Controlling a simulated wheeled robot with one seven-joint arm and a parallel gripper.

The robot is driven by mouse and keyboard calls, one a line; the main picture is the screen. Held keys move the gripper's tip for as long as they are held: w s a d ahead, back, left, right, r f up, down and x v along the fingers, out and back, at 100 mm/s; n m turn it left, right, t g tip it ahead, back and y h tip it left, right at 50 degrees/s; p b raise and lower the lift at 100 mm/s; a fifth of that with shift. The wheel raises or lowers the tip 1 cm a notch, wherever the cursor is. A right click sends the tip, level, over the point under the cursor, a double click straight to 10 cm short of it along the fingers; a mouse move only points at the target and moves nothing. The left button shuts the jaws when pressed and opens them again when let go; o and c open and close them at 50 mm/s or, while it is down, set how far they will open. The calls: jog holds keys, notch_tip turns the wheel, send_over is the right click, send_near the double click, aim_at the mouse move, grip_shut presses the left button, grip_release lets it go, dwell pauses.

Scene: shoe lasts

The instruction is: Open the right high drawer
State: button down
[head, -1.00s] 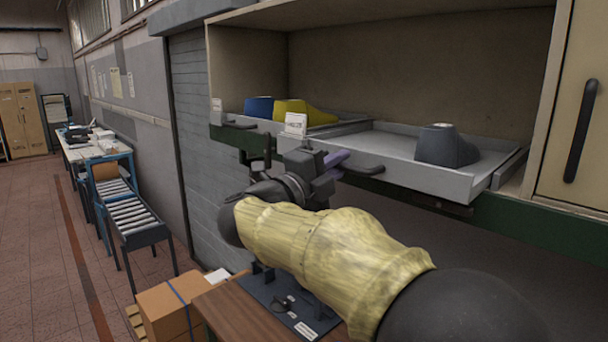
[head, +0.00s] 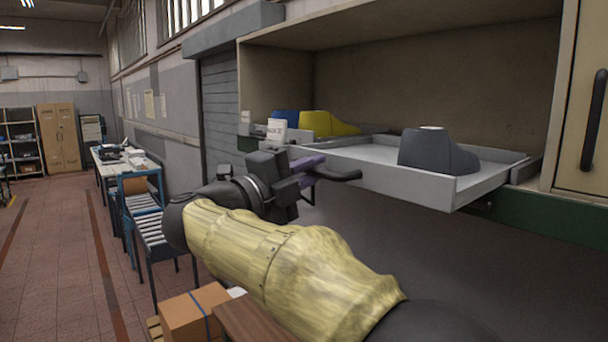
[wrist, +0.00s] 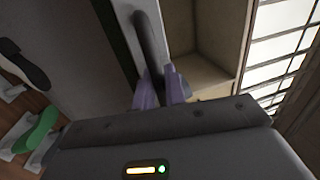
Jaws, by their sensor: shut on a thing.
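The right high drawer (head: 480,186) is a shallow grey tray, pulled well out from the beige cabinet. A dark grey shoe last (head: 437,153) stands in it near the right side. My gripper (head: 312,170) is at the drawer's front, its purple fingers shut on the dark bar handle (head: 342,176). In the wrist view the fingers (wrist: 161,90) sit on either side of the handle (wrist: 150,42). The gripper body and arm hide part of the drawer's front from the head view.
The left drawer (head: 262,131) holds a blue last (head: 285,117) and a yellow last (head: 328,123). A closed cabinet door with a black handle (head: 593,121) is at right. A cardboard box (head: 195,315) and a blue roller stand (head: 150,228) are lower left. The aisle floor at left is open.

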jog(key=shift+f, duration=0.3)
jog(key=c, duration=1.7)
grip_release()
jog(key=shift+o, duration=0.8)
jog(key=shift+d+r, duration=0.15)
jog(key=shift+s, duration=0.1)
jog(key=b+v, duration=0.5)
jog(key=v, duration=1.2)
jog(key=shift+a+r+b, duration=0.15)
jog(key=shift+a+b, duration=0.15)
